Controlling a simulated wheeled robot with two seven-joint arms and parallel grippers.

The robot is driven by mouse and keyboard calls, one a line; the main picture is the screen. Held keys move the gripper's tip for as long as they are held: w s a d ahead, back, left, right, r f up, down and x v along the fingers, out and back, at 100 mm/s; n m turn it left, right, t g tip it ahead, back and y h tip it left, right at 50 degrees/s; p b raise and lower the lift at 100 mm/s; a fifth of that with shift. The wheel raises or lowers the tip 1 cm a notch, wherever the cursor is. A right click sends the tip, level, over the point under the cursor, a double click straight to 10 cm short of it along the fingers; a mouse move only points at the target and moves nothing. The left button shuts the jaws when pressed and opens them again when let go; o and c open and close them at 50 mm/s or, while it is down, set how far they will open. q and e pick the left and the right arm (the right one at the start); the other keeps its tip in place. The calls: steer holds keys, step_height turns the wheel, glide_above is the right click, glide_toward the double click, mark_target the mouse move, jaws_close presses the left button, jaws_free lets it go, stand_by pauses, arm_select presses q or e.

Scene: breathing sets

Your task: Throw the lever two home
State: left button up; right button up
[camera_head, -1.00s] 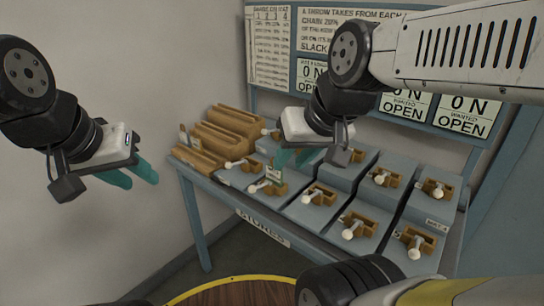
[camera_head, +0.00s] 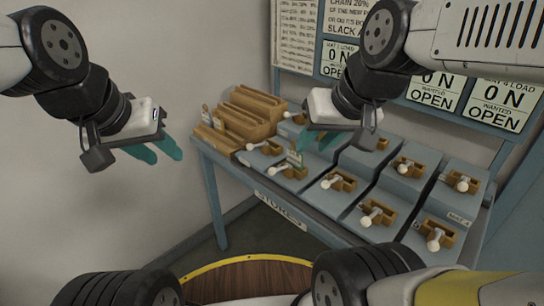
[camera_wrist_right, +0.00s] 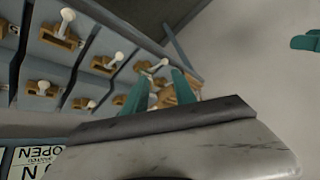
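Grey lever boxes stand in rows on a blue-framed table (camera_head: 236,172). Each has a wooden block and a lever with a pale round knob, such as the front-left lever (camera_head: 278,170), the front-middle one (camera_head: 330,182) and another (camera_head: 372,216). I cannot read which one is lever two. A small tag (camera_head: 294,158) stands by the front-left lever. My right gripper (camera_head: 318,143) is open above the boxes and hides some of them. In the right wrist view its teal fingers (camera_wrist_right: 160,92) are apart, with a lever (camera_wrist_right: 157,68) seen beyond them. My left gripper (camera_head: 155,151) is open and empty, left of the table.
Wooden racks (camera_head: 240,117) stand at the table's back left. A board behind carries printed text and "0 N OPEN" signs (camera_head: 501,102). A round wooden surface with a yellow rim (camera_head: 250,263) is below in front. The space by the left wall is free.

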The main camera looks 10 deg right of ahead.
steer(key=shift+w, duration=0.1)
steer(key=c, duration=0.5)
steer(key=shift+w, duration=0.25)
jaws_close()
steer(key=w+a+f+g, duration=0.2)
steer(key=w+f, duration=0.1)
steer(key=w, duration=0.3)
steer(key=w+a+f+g+h, duration=0.1)
steer(key=w+a+f+g, duration=0.1)
steer(key=w, duration=0.4)
steer(key=w+a+f+g+h, duration=0.1)
steer(key=w+a+f+g, duration=0.1)
steer(key=w, duration=0.4)
step_height(320, 180, down, 2)
steer(key=shift+w+n+g, duration=0.35)
steer(key=shift+n+g, duration=0.05)
steer(key=shift+g, duration=0.3)
steer(key=shift+f, duration=0.15)
glide_above(280, 168)
steer(key=s+a, duration=0.1)
steer(key=a, duration=0.2)
steer(key=shift+d+f, duration=0.2)
steer(key=shift+f, duration=3.15)
